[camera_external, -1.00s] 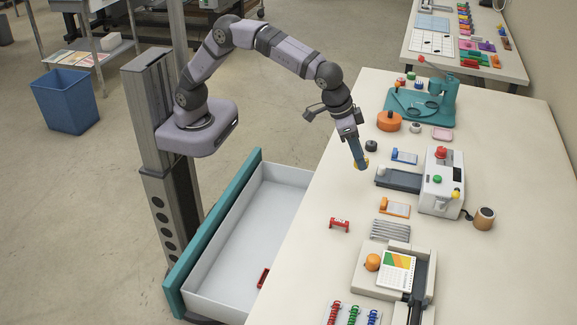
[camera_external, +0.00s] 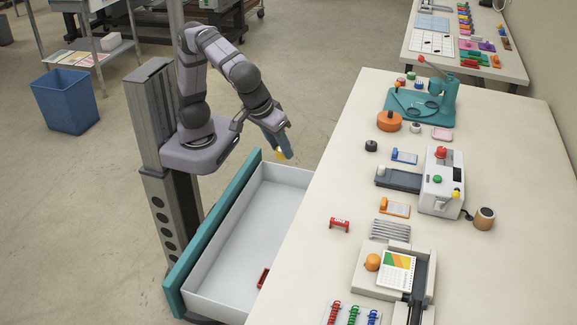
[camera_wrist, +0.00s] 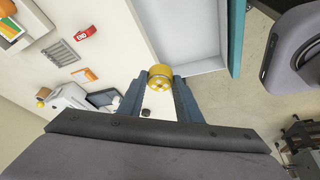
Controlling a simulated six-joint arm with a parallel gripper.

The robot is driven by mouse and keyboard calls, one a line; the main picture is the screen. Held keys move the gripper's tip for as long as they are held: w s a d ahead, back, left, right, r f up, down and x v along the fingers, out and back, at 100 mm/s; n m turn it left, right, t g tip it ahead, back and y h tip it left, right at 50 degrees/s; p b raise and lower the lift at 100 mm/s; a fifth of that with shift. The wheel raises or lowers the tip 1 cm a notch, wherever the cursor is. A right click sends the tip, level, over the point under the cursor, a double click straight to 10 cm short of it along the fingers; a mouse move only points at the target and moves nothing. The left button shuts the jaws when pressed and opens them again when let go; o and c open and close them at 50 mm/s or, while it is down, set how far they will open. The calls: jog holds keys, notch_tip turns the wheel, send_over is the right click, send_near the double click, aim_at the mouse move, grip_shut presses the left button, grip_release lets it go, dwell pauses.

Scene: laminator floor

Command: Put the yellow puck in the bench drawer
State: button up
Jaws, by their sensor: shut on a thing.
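The yellow puck (camera_wrist: 161,76) is held between the two fingertips of my gripper (camera_wrist: 160,85) in the wrist view. In the external view my gripper (camera_external: 279,152) is shut on the puck (camera_external: 281,155), tilted downward, above the far end of the open drawer. The bench drawer (camera_external: 178,262) is pulled out from the bench's left side, with a teal front and white walls. It also shows at the top of the wrist view (camera_wrist: 190,66). A red object (camera_external: 263,278) lies in the drawer near its near end.
The bench top (camera_external: 300,262) holds a white laminator (camera_external: 441,180), a teal press (camera_external: 430,105), an orange round thing (camera_external: 389,121) and a red END block (camera_external: 339,224). A blue bin (camera_external: 66,100) stands on the floor at left. Much of the drawer floor is clear.

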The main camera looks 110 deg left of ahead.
jog(key=s+n+b, duration=0.2)
jog(key=s, duration=0.3)
jog(key=shift+g, duration=0.4)
jog(key=shift+w+a+f+p, duration=0.15)
jog(key=shift+f+p, duration=0.1)
jog(key=shift+f, duration=7.85)
jog(key=shift+w+f+p, duration=0.1)
jog(key=shift+f+p, duration=0.15)
jog(key=shift+f, duration=7.8)
jog(key=shift+f+b, duration=0.25)
jog(key=shift+b, duration=0.05)
jog(key=o, duration=1.1)
jog(key=shift+r, duration=0.1)
jog(key=shift+r, duration=0.1)
jog(key=shift+r+p, duration=0.2)
jog(key=shift+p, duration=0.15)
jog(key=v, duration=1.1)
jog(key=shift+s+d+r, duration=0.1)
jog(key=shift+d+r, duration=0.2)
